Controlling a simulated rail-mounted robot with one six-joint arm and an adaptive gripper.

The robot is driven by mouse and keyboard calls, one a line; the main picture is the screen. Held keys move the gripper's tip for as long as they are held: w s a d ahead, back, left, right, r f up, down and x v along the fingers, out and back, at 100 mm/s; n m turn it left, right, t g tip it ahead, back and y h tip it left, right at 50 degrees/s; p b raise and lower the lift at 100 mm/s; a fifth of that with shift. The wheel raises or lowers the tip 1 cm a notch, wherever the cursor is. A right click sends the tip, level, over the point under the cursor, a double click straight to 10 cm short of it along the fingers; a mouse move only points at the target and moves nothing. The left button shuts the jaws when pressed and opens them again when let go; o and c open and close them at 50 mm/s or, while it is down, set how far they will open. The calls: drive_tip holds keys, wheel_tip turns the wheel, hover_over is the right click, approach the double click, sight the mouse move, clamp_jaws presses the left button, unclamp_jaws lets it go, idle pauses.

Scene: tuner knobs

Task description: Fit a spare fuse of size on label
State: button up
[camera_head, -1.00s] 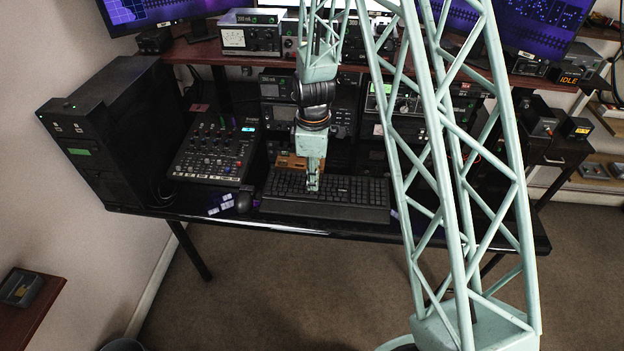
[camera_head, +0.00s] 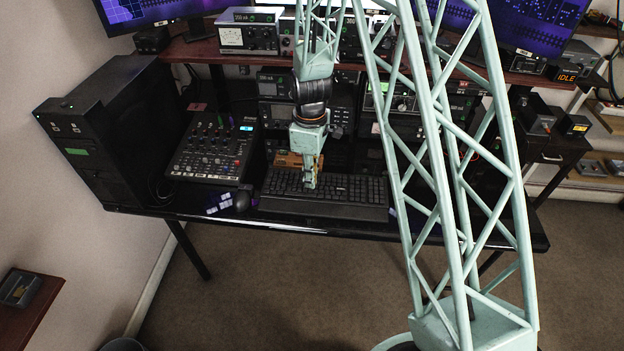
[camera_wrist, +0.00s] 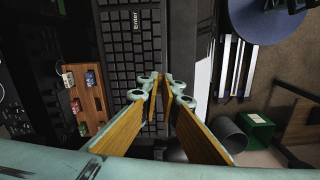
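A brown wooden holder (camera_wrist: 86,101) with several small coloured pieces, possibly the spare fuses, lies left of the keyboard in the wrist view. In the head view the holder (camera_head: 288,159) is behind the keyboard, partly hidden by my gripper. My gripper (camera_wrist: 163,84) points down over the keyboard (camera_wrist: 130,55), beside the holder. Its yellow-padded fingers are apart, with nothing visible between them. My gripper (camera_head: 311,184) also shows in the head view. Small green labels show on the shelf unit (camera_head: 247,33) and radio (camera_head: 275,86); their text is too small to read surely.
A mixer (camera_head: 212,150) and black computer tower (camera_head: 115,130) stand left on the black desk (camera_head: 290,226). A mouse (camera_head: 242,201) lies by the keyboard. Monitors and the red-brown shelf (camera_head: 200,52) are above. Open floor lies in front.

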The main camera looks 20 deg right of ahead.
drive_tip(key=m, duration=0.2)
drive_tip(key=w+m, duration=0.1)
drive_tip(key=m, duration=0.2)
drive_tip(key=shift+w+a+m, duration=0.15)
drive_tip(key=shift+w+m, duration=0.15)
drive_tip(key=shift+w, duration=0.05)
drive_tip(key=m, duration=0.2)
drive_tip(key=w+m, duration=0.1)
drive_tip(key=m, duration=0.2)
drive_tip(key=shift+w+a+f+m, duration=0.1)
drive_tip(key=shift+w+f+m, duration=0.05)
drive_tip(key=shift+w+m, duration=0.15)
